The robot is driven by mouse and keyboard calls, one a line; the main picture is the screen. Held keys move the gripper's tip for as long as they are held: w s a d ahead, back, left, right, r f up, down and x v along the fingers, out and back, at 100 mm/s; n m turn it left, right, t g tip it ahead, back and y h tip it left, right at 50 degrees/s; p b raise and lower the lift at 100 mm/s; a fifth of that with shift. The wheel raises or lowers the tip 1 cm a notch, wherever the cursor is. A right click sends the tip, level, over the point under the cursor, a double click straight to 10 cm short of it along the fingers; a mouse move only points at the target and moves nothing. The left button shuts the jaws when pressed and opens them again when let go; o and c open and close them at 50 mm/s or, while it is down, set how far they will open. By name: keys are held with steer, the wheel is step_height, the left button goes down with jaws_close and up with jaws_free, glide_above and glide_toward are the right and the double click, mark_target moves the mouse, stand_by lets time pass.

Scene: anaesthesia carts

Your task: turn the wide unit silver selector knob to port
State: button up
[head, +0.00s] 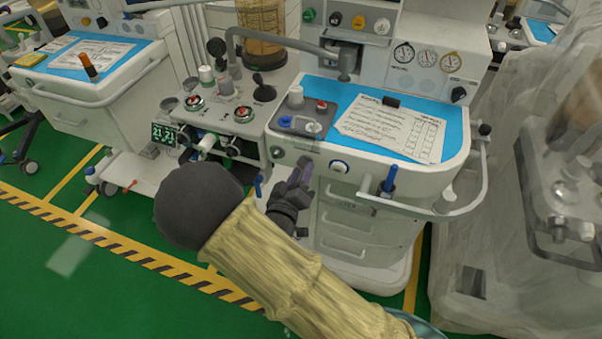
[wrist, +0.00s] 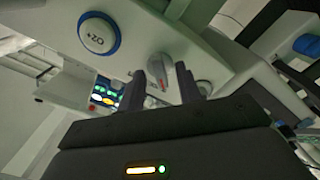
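The silver selector knob (wrist: 160,66) shows in the wrist view on the pale front panel of the wide unit (head: 455,172), with a red mark beside it. My gripper (wrist: 172,84) has its two dark fingers apart, and the knob appears between and beyond their tips. I cannot tell whether either finger touches it. In the head view my gripper (head: 302,170) is at the wide unit's front edge, below the blue worktop, and the knob is hidden behind the fingers.
A blue handle (head: 389,180) and a side rail (head: 482,175) stick out to the right. A draped machine (head: 520,120) stands at far right. Green floor (head: 60,260) is clear at left.

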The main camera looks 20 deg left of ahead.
steer(key=shift+w, duration=0.15)
jaws_close()
steer(key=shift+m, duration=0.5)
steer(key=m+b, duration=1.4)
steer(key=m, duration=0.3)
steer(key=shift+a+f, duration=0.1)
steer(key=shift+f, duration=0.05)
stand_by(0.4)
